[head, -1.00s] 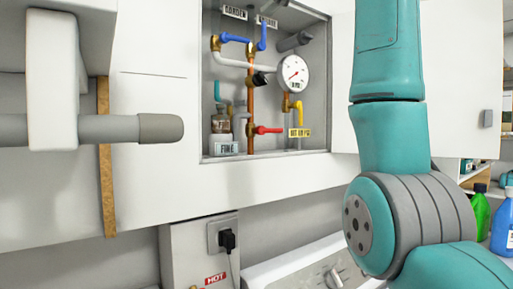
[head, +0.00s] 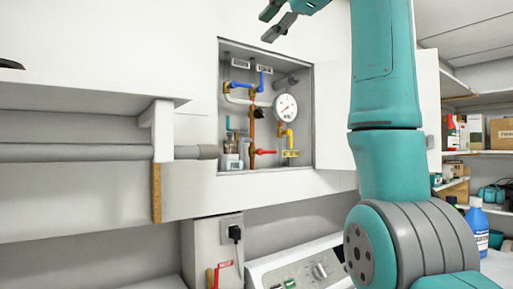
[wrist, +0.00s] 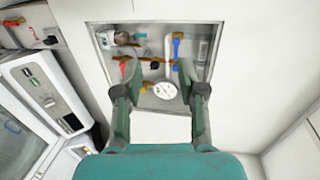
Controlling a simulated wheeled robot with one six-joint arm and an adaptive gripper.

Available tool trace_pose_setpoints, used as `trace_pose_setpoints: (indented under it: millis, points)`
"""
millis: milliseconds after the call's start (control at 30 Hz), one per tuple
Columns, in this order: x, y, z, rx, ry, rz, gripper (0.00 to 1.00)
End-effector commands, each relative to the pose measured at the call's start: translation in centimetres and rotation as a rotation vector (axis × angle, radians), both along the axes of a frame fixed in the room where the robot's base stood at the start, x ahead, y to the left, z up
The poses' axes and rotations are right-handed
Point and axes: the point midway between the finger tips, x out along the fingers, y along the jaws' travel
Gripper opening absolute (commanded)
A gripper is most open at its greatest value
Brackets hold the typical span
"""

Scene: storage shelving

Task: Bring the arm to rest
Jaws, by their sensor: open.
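My teal arm (head: 385,75) rises up the right side of the head view, with its grey-banded joint (head: 410,240) low in the frame. My gripper (head: 268,24) shows at the top edge of the head view, with its dark fingers apart and nothing between them. In the wrist view my gripper (wrist: 159,68) is also open and empty. Beyond its fingertips is the wall recess (wrist: 208,48) with pipes and a round gauge (wrist: 164,90). The depth gap to the recess is hard to judge. Part of my arm is outside the head view.
The recess (head: 302,130) holds a red-handled valve (head: 266,152) and the gauge (head: 286,107). A shelf (head: 80,95) with a grey pipe (head: 75,152) juts out at left. A white machine (head: 300,265) stands below. Shelves with boxes (head: 502,132) and a blue bottle (head: 477,222) are at right.

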Motion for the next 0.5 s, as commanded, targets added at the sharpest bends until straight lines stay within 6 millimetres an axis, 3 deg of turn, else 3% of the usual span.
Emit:
trace_pose_setpoints:
  millis: [333,500]
  points:
    - [3.4,0.0,-3.7,-0.010,-0.009,-0.008,0.40]
    - [5.9,-0.1,-6.7,-0.018,-0.015,-0.015,0.40]
